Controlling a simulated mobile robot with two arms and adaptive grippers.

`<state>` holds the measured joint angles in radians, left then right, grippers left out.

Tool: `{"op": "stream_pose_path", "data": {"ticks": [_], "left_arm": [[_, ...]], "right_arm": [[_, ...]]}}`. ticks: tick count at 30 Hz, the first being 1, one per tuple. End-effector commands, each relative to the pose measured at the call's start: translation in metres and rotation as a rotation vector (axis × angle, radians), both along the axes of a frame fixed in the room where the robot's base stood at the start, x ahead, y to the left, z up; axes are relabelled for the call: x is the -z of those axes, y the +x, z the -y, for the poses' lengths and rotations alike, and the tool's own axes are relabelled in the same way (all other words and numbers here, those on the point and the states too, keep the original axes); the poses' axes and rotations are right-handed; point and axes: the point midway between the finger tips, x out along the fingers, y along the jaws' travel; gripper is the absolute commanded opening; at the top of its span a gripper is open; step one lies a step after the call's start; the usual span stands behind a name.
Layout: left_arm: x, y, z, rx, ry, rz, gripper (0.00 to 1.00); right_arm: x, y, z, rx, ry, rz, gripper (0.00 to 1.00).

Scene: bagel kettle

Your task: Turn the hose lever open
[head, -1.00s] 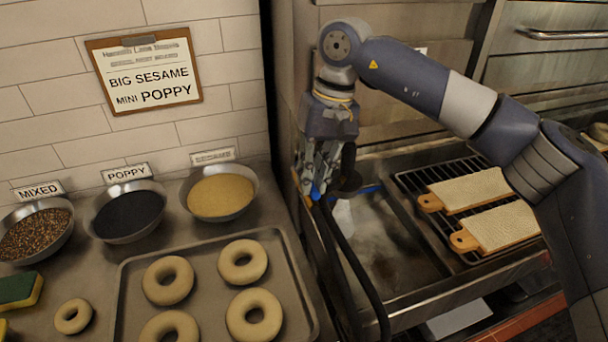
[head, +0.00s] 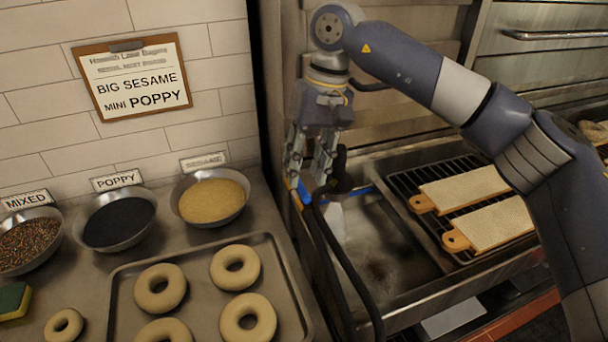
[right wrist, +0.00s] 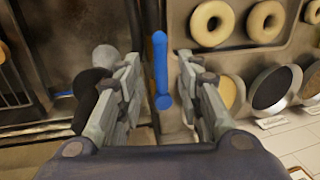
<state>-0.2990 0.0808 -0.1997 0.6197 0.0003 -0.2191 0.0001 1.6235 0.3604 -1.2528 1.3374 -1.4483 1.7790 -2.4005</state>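The blue hose lever (right wrist: 160,70) shows upright in the right wrist view, between the two fingers of my right gripper (right wrist: 155,85). The gripper is open, with a gap on each side of the lever. In the head view, the blue lever (head: 304,192) shows just below the spread fingers of the right gripper (head: 308,172), at the left rim of the sink. A black hose (head: 345,262) runs down beside it. A dark spray head with a pale nozzle (head: 337,217) hangs just right of the fingers. My left gripper is not in view.
The metal sink (head: 385,245) lies right of the lever. Two bagel boards (head: 465,190) rest on a rack beyond it. A tray (head: 283,268) of bagels and topping bowls (head: 212,200) stand on the counter to the left.

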Motion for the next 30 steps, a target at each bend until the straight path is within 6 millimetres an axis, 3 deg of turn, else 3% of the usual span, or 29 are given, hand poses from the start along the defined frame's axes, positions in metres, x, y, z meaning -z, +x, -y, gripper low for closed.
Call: {"op": "stream_pose_path", "data": {"ticks": [6,12,18,26,30], "left_arm": [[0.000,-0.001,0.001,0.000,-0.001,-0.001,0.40],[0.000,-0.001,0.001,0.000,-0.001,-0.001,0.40],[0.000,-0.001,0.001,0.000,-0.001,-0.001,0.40],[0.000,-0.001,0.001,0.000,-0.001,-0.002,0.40],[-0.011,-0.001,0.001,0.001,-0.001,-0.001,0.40]], "right_arm": [[-0.049,0.003,0.009,0.002,0.002,0.003,0.34],[-0.080,0.005,0.015,0.001,0.001,0.001,0.34],[-0.092,0.005,0.018,0.000,0.000,0.000,0.34],[-0.093,0.005,0.018,-0.001,0.000,0.000,0.34],[-0.104,0.005,0.018,-0.001,0.000,0.001,0.34]]}}
